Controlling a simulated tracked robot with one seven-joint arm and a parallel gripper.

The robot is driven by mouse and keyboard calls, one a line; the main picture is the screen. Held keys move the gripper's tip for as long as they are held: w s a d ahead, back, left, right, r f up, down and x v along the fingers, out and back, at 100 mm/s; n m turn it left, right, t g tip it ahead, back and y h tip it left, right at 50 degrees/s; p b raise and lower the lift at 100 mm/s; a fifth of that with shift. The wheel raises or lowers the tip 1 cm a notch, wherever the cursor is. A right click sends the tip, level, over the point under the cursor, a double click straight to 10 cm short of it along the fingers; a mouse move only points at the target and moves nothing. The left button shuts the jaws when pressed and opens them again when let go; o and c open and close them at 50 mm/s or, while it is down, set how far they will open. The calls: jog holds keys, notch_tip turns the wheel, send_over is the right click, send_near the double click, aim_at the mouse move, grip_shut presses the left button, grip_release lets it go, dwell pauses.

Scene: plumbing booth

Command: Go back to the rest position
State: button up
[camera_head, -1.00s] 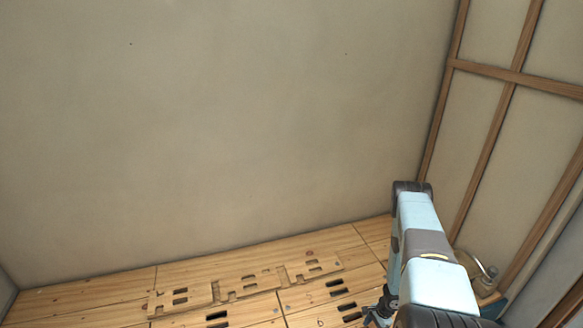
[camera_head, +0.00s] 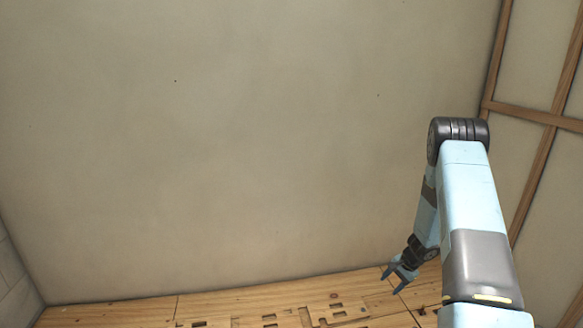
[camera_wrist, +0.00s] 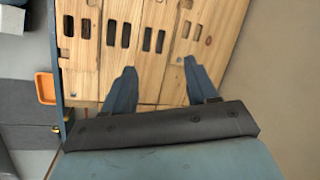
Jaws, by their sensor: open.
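My gripper (camera_head: 393,279) hangs below my raised arm at the right of the head view, in front of the plain wall and above the far part of the wooden bench top. In the wrist view my gripper (camera_wrist: 158,82) shows two blue fingers spread apart, with nothing between them but the wooden boards further off. The gripper is open and empty.
The wooden bench top (camera_head: 240,300) has dark slots and runs along the back wall (camera_head: 220,150). A wood-framed wall (camera_head: 536,113) stands at the right. In the wrist view an orange tray (camera_wrist: 46,87) sits left of the boards.

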jog(key=s+a+r+n, duration=0.2)
jog(key=s+a+r, duration=0.15)
jog(key=r, duration=0.85)
jog(key=s+a+r+n+t, duration=0.15)
jog(key=a+r, duration=0.25)
jog(key=r, duration=0.9)
jog(key=s+a+r+n, duration=0.3)
jog(key=r, duration=0.9)
jog(key=s+a+r+n+h, duration=0.2)
jog(key=s+a+r, duration=0.2)
jog(key=s+r, duration=0.8)
jog(key=s+r+n+t+h, duration=0.1)
jog(key=s+r, duration=0.1)
jog(key=s, duration=0.6)
jog(key=s+r+n+t, duration=0.1)
jog(key=s+r, duration=0.1)
jog(key=s, duration=0.7)
jog(key=shift+d+r+h, duration=0.2)
jog(key=shift+r+h, duration=0.2)
jog(key=shift+n+t, duration=0.25)
jog(key=shift+c, duration=0.5)
jog(key=shift+c, duration=0.8)
jog(key=shift+a, duration=0.1)
jog(key=shift+c, duration=0.2)
